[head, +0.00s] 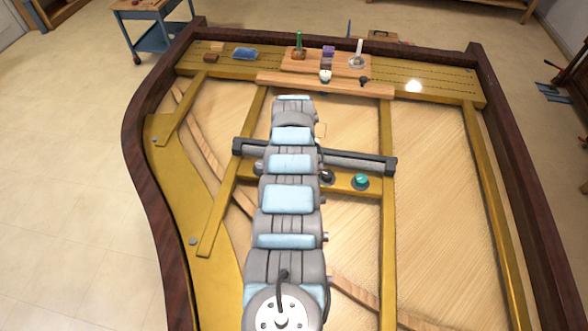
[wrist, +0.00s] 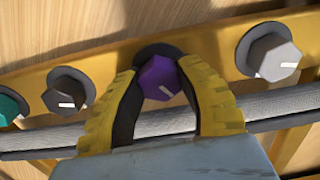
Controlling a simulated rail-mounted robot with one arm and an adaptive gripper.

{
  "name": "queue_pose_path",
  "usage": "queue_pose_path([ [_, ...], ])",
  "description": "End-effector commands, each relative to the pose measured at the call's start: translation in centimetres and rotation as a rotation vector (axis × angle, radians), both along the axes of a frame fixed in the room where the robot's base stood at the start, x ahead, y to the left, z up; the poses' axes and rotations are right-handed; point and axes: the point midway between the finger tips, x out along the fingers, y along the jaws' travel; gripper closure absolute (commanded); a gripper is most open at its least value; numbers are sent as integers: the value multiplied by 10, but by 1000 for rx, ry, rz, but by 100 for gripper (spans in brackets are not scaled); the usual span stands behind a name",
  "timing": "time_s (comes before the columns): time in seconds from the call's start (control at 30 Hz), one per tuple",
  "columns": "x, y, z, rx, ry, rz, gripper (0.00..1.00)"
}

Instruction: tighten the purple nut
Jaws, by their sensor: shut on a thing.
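The purple nut (wrist: 162,82) sits on a dark round base on the gold bar (wrist: 210,43) in the wrist view. My gripper (wrist: 157,70) has its two yellow-backed, dark-padded fingers on either side of the nut and is shut on it. The nut stays seated on the bar, with a white mark on its face. In the head view my arm hides both the purple nut and my gripper.
On the same bar are a teal nut (head: 361,181), a dark nut (head: 327,177) and a light grey nut (wrist: 275,57). A grey padded rail (head: 355,161) runs alongside. A wooden board (head: 300,60) with small items stands at the back.

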Motion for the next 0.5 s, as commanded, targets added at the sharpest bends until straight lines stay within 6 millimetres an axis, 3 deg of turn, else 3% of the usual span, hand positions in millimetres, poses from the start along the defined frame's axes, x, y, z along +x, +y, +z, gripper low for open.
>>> queue_pose_path([
  [0.5, 0, 1, -2, 0, 0, -399, 100],
])
